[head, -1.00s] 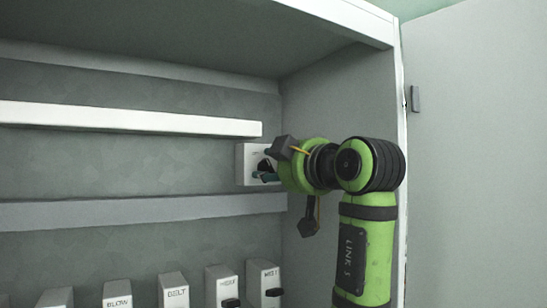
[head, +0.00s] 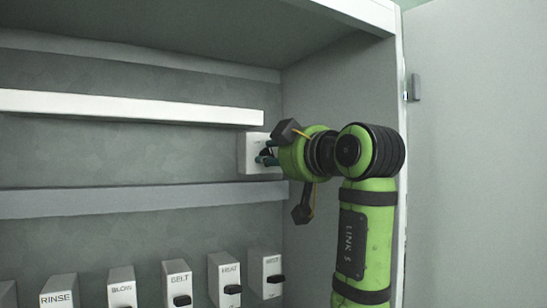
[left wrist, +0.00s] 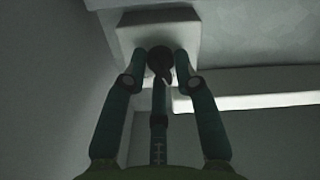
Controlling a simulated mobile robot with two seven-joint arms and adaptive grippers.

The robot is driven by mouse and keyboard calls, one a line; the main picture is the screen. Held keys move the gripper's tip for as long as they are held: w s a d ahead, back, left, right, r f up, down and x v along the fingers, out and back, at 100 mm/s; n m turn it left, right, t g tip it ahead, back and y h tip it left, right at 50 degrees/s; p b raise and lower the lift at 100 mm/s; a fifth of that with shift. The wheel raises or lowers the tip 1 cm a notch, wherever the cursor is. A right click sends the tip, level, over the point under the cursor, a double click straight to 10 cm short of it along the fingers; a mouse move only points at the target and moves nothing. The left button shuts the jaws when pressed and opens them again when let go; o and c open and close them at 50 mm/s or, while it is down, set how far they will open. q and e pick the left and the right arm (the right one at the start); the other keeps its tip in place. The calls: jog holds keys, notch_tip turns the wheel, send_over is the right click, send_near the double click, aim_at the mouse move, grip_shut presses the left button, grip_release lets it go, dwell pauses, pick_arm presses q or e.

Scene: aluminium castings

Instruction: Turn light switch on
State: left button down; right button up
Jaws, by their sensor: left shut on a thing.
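A white switch box (head: 249,152) is fixed on the cabinet's back panel, near the right side wall and between two rails. My left gripper (head: 265,158) reaches it from the right. In the left wrist view the box (left wrist: 156,28) is at the top, with a round dark knob (left wrist: 160,60) on its face. The fingers partly hide the knob in the head view. Its setting cannot be read. My right gripper is in neither view.
A white rail (head: 130,107) runs above the box and a grey rail (head: 130,200) below it. A row of labelled switch boxes, including BELT (head: 177,285) and HEAT (head: 226,281), stands lower down. The cabinet's side wall (head: 325,80) is close to my arm.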

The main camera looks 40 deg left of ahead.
pick_arm(q)
jog(key=m+b, duration=0.1)
jog(key=m, duration=0.3)
jog(key=shift+w, duration=0.1)
jog(key=m+b, duration=0.1)
jog(key=m, duration=0.2)
jog(key=shift+m+b, duration=0.3)
jog(key=shift+m, duration=0.1)
jog(key=shift+f+m+b, duration=0.1)
jog(key=shift+m+b, duration=0.25)
jog(key=shift+m, duration=0.95)
jog(key=shift+f, duration=0.1)
jog(key=c, duration=1.2)
grip_release()
jog(key=shift+w, duration=0.15)
